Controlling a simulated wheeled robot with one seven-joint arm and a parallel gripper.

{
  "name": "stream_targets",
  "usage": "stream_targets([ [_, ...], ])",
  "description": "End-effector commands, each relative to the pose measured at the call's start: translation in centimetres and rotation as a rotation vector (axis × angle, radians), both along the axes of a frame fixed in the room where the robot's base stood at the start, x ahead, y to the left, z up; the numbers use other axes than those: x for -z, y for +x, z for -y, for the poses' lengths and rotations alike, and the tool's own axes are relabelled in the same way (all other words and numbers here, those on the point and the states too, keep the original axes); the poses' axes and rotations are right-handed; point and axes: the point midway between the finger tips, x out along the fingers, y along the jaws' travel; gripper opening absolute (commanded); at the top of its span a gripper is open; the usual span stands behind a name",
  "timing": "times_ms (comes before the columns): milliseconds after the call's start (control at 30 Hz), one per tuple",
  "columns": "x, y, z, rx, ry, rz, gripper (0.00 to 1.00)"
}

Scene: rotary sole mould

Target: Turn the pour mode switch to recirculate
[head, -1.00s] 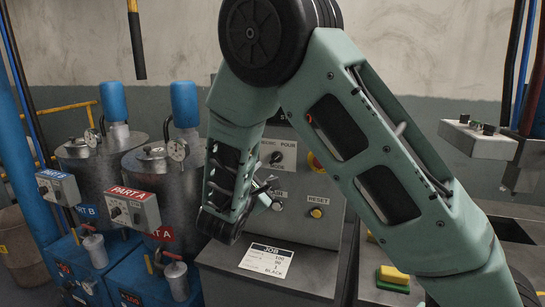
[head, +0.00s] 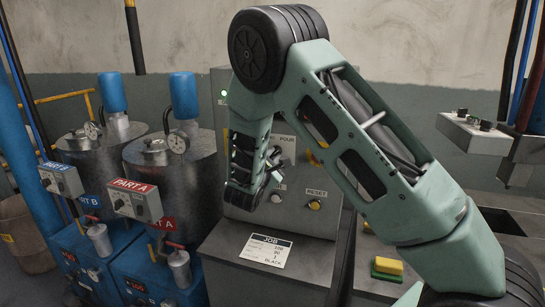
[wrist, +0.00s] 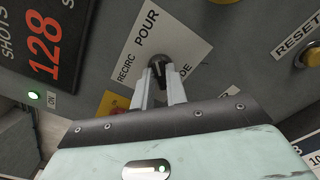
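The pour mode switch (wrist: 157,66) is a small dark knob on a white label marked POUR, RECIRC and, partly covered, MODE in the wrist view. My gripper (wrist: 159,72) points at it, with a pale finger on each side of the knob and a gap between them. I cannot tell whether the fingers touch the knob, and which word it points to is unclear. In the head view my gripper (head: 270,185) is in front of the control panel (head: 315,222), and my arm hides the switch and part of its label (head: 288,150).
A yellow RESET button (wrist: 309,57) sits right of the switch, and a red shot counter (wrist: 44,45) is at left. A lit green lamp (wrist: 34,95) is below it. A job card (head: 262,250) lies below the panel. Part A and B tanks (head: 170,170) stand left.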

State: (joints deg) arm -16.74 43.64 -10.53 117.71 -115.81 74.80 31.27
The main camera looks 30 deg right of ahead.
Motion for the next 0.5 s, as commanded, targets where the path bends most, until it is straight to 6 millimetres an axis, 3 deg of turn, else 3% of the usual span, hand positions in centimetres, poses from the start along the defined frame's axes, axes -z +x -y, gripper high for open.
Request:
stream_targets([
  [500, 0.06, -0.01, -0.05, 0.000, -0.039, -0.050, 0.00],
])
